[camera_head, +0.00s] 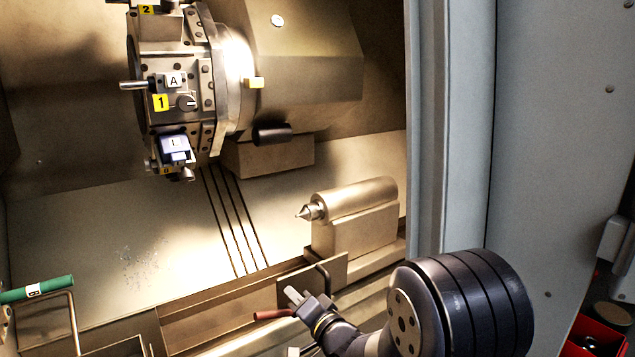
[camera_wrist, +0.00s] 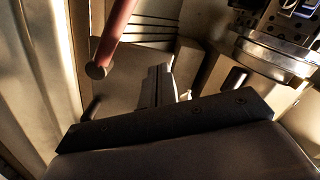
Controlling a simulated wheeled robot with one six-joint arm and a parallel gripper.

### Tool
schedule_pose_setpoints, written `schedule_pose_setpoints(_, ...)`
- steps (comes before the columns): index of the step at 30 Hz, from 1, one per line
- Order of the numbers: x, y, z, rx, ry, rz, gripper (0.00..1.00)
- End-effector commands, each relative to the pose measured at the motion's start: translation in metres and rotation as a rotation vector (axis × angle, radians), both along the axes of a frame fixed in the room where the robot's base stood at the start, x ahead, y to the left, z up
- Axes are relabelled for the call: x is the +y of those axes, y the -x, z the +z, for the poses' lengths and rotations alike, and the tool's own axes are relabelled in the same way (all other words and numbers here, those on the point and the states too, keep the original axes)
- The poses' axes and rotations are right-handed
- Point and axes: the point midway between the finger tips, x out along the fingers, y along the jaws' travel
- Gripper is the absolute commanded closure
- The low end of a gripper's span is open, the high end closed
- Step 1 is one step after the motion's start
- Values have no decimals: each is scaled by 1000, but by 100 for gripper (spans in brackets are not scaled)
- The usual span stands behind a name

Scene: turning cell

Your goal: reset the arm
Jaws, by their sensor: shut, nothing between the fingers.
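My gripper (camera_head: 297,298) is at the lower middle of the head view, in front of the machine's lower front wall. Its fingers are together and hold nothing. In the wrist view its narrow fingers (camera_wrist: 158,84) point into the machine, close to each other. My dark wrist link covers the lower right of the head view.
A red-brown handle (camera_head: 272,315) is close to my gripper; a red rod (camera_wrist: 118,32) shows left of the fingers. The tailstock (camera_head: 352,205) stands behind. The tool turret (camera_head: 185,95) is upper left. A green handle (camera_head: 38,289) is lower left. A grey door (camera_head: 450,120) stands right.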

Motion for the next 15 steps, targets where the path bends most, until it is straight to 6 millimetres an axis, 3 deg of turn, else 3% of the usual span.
schedule_pose_setpoints(15,-24,-14,7,192,-282,0,100)
